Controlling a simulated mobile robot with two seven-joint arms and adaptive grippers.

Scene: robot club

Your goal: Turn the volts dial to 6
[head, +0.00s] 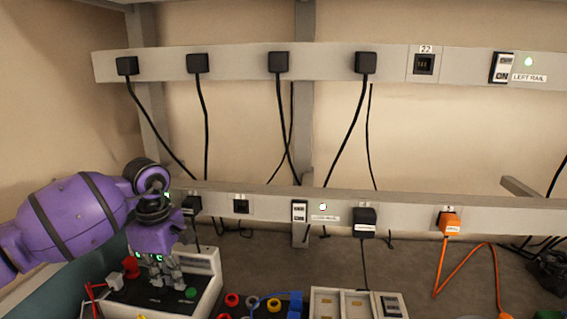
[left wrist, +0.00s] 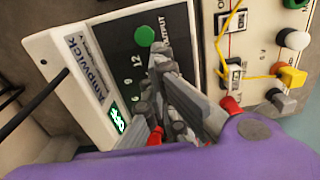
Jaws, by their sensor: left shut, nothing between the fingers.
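The power supply (head: 205,268) is a white box with a dark front panel, at the lower left of the head view. In the left wrist view its panel (left wrist: 118,35) carries the name Ampwick, a green terminal (left wrist: 144,36), a green lit display (left wrist: 117,117) and scale numbers including 12, 9 and 6. My left gripper (head: 163,284) is over this panel, shut and empty. In the left wrist view its fingers (left wrist: 158,72) are beside the scale numbers and cover the volts dial. I cannot tell the dial's setting or whether the fingers touch it. My right gripper is not in view.
A cream board (left wrist: 240,55) with yellow wire and coloured terminals lies beside the supply. Red and green terminals (head: 190,293) are close to my fingers. The lower rail (head: 400,216) with plugs and cables runs behind. A white tray (head: 325,302) stands to the right.

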